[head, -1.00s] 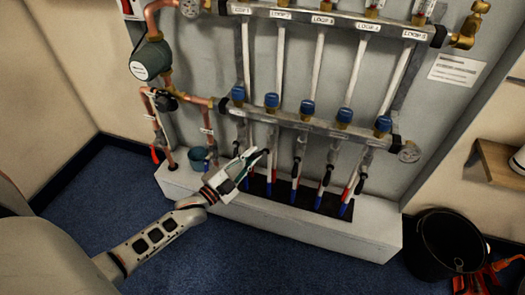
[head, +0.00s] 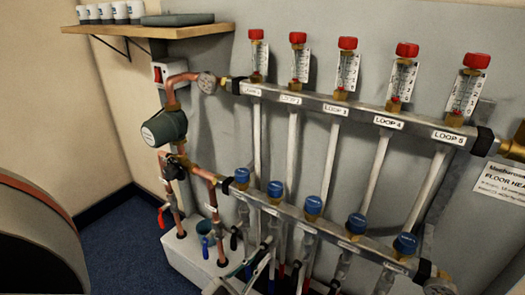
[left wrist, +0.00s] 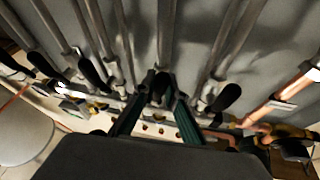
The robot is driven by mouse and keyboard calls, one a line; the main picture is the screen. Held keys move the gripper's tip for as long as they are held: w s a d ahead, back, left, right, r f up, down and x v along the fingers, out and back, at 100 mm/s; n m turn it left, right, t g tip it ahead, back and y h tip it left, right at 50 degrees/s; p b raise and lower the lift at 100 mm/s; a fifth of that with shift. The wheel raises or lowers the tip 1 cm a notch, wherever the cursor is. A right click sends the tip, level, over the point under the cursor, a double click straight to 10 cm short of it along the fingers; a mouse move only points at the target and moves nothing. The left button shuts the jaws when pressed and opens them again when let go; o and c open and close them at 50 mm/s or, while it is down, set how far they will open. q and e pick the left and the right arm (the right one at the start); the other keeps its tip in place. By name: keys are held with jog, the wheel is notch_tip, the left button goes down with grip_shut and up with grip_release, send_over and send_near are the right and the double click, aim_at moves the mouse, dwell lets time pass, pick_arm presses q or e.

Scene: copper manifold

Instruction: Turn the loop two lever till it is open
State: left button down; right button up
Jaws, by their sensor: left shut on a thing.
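The manifold carries a row of black-handled levers under its lower bar (head: 290,220). My left gripper (head: 264,252) reaches up from the bottom edge of the head view, at the lever under loop two. In the left wrist view, its dark green fingers (left wrist: 160,112) stand on either side of the black loop two lever (left wrist: 158,86) and are shut on it. The loop one lever (left wrist: 227,97) is to the right there, and the loop three lever (left wrist: 91,72) to the left. The held lever's exact angle is hard to tell. My right gripper is not in view.
Blue caps (head: 275,188) line the lower bar, and red-capped flow meters (head: 347,65) line the upper bar. Copper pipes (head: 172,205) and a green pump (head: 164,127) are on the left. Neighbouring levers and pipes leave little room beside my left gripper.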

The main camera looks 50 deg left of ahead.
pick_arm(q)
jog(key=shift+w+d+f+n+y, duration=0.1)
jog(key=shift+d+n+y, duration=0.25)
jog(key=shift+n, duration=0.4)
jog(key=shift+d+n+y, duration=0.15)
jog(key=shift+n+y, duration=0.3)
jog(key=shift+n, duration=0.3)
jog(key=c, duration=2)
grip_release()
jog(key=v, duration=1.2)
jog(key=shift+d, duration=0.1)
